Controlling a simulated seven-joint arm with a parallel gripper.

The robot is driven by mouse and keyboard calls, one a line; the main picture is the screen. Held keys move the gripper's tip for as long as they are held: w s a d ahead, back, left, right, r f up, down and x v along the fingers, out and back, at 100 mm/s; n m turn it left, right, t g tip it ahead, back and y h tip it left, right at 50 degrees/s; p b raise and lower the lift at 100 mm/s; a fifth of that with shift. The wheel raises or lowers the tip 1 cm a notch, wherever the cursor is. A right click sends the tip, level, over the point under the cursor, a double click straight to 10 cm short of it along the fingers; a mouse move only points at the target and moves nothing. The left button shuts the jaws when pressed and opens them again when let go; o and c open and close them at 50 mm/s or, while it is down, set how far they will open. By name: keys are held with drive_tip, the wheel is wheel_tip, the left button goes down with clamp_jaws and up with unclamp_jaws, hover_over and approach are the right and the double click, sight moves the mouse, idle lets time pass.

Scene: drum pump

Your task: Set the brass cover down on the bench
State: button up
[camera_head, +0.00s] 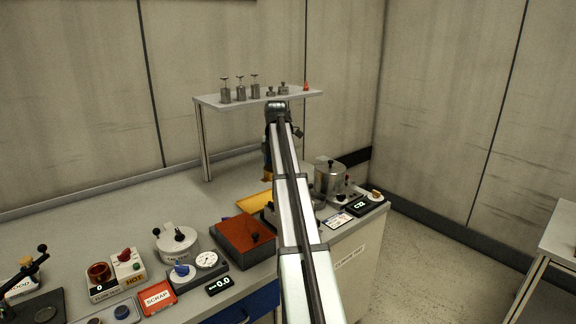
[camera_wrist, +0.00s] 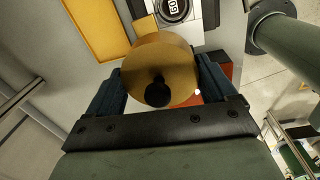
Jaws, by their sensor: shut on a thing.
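In the wrist view my gripper (camera_wrist: 160,95) is shut on the brass cover (camera_wrist: 163,58), a round, gold-coloured disc with a black knob (camera_wrist: 158,93) on it. The knob faces the wrist camera. The cover appears held above the bench; the gap beneath it cannot be judged. In the head view my arm hides most of my gripper and the cover. The grey bench (camera_head: 120,222) runs from the left to the middle of the head view.
A yellow tray (camera_head: 254,204) lies on the bench beside my arm; it also shows in the wrist view (camera_wrist: 97,28). A brown-red box (camera_head: 244,238), a steel pot (camera_head: 328,180) and a shelf (camera_head: 215,101) stand near. The bench's back left is clear.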

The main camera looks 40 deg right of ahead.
drive_tip(key=w+a+f+n, duration=0.1)
drive_tip(key=w+a+f, duration=0.45)
drive_tip(key=a, duration=0.25)
drive_tip(key=w+a+f+n, duration=0.1)
drive_tip(key=w+a+f, duration=0.4)
drive_tip(key=w+a, duration=0.25)
drive_tip(key=shift+w+f+m, duration=0.7)
drive_tip(key=shift+w+f, duration=0.65)
drive_tip(key=shift+f, duration=0.1)
drive_tip(key=shift+w+f+m, duration=0.7)
drive_tip(key=shift+w+f, duration=0.6)
drive_tip(key=shift+f, duration=0.1)
drive_tip(key=shift+f, duration=2)
idle(0.4)
drive_tip(key=o, duration=1)
drive_tip(key=shift+r, duration=0.1)
